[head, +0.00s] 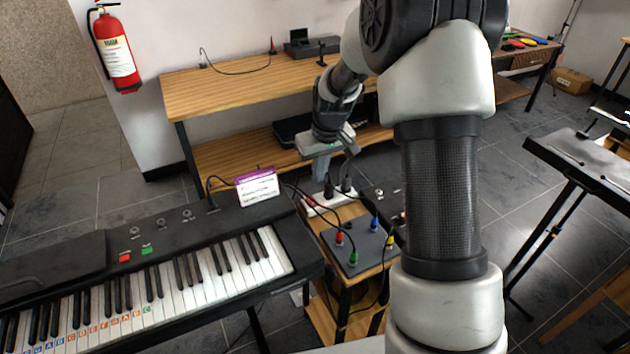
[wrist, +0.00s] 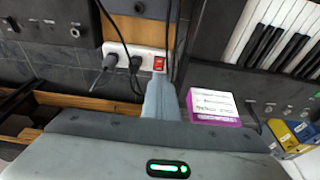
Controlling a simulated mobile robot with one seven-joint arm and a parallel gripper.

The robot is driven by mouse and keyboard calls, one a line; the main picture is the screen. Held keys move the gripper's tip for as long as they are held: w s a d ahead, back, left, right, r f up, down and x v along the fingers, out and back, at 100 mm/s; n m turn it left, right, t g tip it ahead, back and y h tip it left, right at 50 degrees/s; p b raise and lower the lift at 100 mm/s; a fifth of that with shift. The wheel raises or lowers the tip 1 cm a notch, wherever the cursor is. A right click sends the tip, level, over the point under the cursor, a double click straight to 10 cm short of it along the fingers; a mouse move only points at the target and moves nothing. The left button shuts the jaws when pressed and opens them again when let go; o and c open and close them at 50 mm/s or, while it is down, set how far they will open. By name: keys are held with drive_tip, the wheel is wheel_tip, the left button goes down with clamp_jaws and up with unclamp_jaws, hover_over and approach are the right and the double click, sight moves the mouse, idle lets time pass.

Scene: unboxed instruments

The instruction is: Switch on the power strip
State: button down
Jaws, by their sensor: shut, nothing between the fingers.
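The white power strip (head: 316,204) lies on the small wooden stand beside the keyboard. In the wrist view the strip (wrist: 149,58) holds two dark plugs (wrist: 110,61), with a red rocker switch (wrist: 159,63) at its right end. I cannot tell the rocker's position. My gripper (head: 314,180) points down over the strip, its fingers together and empty. In the wrist view the closed fingertips (wrist: 160,82) appear just below the red switch; whether they touch it is unclear. The switch is not clearly visible in the head view.
A keyboard (head: 180,275) with a purple-edged card (head: 257,187) stands to the left. A grey box with coloured plugs (head: 358,245) sits in front of the strip. Black cables run close to the fingers. A wooden bench (head: 230,88) stands behind.

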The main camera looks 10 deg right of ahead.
drive_tip(key=shift+s+v, duration=0.25)
drive_tip(key=shift+v, duration=0.9)
drive_tip(key=s+r+m+t+p, duration=0.1)
drive_tip(key=s+r+p, duration=0.1)
drive_tip(key=s+r, duration=0.55)
drive_tip(key=s+r+p, duration=0.2)
drive_tip(key=s+r, duration=0.2)
drive_tip(key=r, duration=0.7)
drive_tip(key=s+r+m+t+p, duration=0.1)
drive_tip(key=s+r, duration=0.3)
drive_tip(key=s, duration=0.5)
drive_tip(key=s+r+p, duration=0.3)
drive_tip(key=s+r, duration=0.1)
drive_tip(key=s, duration=0.5)
drive_tip(key=shift+s+a+m+t+h, duration=0.2)
drive_tip(key=shift+a+m+t+h, duration=0.2)
drive_tip(key=shift+a, duration=0.1)
